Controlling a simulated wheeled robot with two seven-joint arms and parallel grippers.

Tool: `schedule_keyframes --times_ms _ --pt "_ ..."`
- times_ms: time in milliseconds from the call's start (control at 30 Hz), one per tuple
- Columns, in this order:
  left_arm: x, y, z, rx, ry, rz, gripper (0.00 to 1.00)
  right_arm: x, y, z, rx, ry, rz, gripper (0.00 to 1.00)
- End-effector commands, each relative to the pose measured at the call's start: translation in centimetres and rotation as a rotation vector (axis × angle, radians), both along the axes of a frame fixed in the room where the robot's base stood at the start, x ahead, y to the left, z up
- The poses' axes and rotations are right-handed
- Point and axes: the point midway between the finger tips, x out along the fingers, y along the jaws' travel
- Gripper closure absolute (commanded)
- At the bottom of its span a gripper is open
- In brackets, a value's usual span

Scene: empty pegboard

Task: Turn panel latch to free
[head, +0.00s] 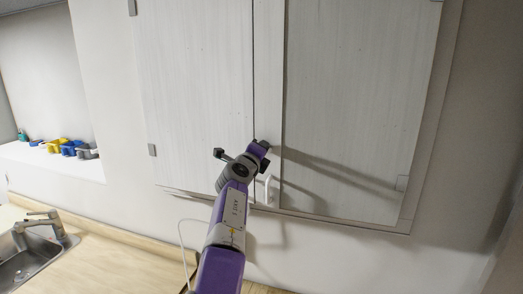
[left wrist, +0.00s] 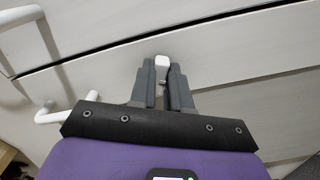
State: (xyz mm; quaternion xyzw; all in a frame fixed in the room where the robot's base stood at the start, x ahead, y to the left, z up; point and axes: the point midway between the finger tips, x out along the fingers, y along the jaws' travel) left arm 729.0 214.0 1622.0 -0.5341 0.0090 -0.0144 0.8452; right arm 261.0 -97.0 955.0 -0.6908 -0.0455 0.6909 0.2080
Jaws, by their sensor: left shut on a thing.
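My left gripper (head: 262,147) reaches up to the seam between two pale cabinet doors in the head view. In the left wrist view its two grey fingers (left wrist: 163,74) are closed around a small white latch (left wrist: 163,62) at the seam. Only the latch's end shows beyond the fingertips; the rest is hidden between them. In the head view the gripper covers the latch. My right gripper is in neither view.
The left door (head: 195,80) and right door (head: 355,90) look shut. A white handle (head: 271,190) stands out just below my gripper; two white handles show in the left wrist view (left wrist: 62,112). A sink (head: 28,262) and counter lie at lower left.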

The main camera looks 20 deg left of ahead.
Motion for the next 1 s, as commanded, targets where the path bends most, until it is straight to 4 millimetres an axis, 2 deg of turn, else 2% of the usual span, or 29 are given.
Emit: schedule_keyframes --times_ms 200,500,1000 --pt "0.01 -0.03 -0.12 -0.188 0.008 -0.001 1.0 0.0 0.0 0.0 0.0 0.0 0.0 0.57" --pt "0.01 0.0 -0.19 -0.372 0.014 -0.001 1.0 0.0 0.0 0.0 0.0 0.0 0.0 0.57" --pt "0.01 0.0 -0.23 -0.462 0.017 -0.001 1.0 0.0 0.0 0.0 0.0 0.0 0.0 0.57"
